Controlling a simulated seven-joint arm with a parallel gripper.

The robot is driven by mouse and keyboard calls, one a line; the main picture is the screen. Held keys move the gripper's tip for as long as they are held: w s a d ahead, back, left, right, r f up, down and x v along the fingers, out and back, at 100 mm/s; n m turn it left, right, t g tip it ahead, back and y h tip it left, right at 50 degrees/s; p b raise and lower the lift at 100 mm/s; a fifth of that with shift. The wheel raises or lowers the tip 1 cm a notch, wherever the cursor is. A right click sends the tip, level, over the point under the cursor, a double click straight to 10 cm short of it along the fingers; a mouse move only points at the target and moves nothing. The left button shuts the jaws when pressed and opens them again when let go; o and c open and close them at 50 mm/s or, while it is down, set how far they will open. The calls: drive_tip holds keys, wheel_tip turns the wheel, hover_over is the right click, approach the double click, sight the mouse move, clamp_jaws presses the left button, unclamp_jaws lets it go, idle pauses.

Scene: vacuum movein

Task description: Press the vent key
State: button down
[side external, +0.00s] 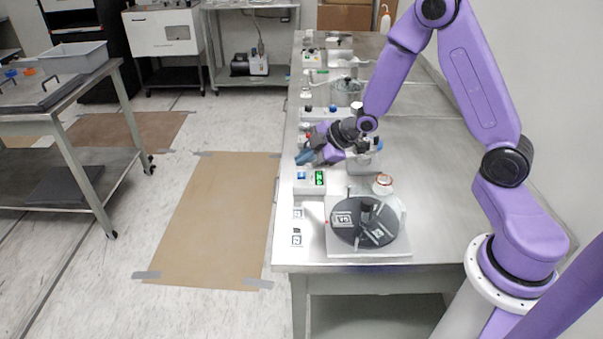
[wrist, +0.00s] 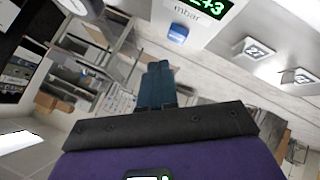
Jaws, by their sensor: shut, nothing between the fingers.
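A small white gauge box (side external: 311,188) stands near the front left edge of the bench, with a green lit display (side external: 319,177) and a blue key (side external: 301,174). In the wrist view the blue key (wrist: 178,34) sits below the display (wrist: 210,6), which is marked mbar. I see no label naming it the vent key. My gripper (side external: 300,158) is just above and behind this box, with its blue fingers shut and empty. In the wrist view the fingertips (wrist: 158,66) are apart from the key, which shows beyond them.
A dark round plate (side external: 350,235) on a white base stands in front of the box, with a small jar (side external: 382,184) behind it. White number tags (side external: 296,239) lie along the bench's left edge. More devices and a glass vessel (side external: 347,92) stand farther back.

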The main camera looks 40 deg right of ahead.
sight(305, 176)
drive_tip(key=shift+r, duration=2.25)
drive_tip(key=shift+s, duration=0.1)
drive_tip(key=s+a+r+g+h, duration=0.1)
drive_tip(key=s+r+g, duration=0.1)
drive_tip(key=s, duration=0.9)
drive_tip(key=s+a+r+m+g+h, duration=0.1)
drive_tip(key=s+r+g, duration=0.1)
drive_tip(key=s, duration=1)
drive_tip(key=s+a+r+g+h, duration=0.1)
drive_tip(key=s+g, duration=0.3)
drive_tip(key=s, duration=0.7)
drive_tip(key=shift+s+a+r+m+h, duration=0.15)
drive_tip(key=shift+a+r+m+h, duration=0.35)
drive_tip(key=shift+r, duration=0.3)
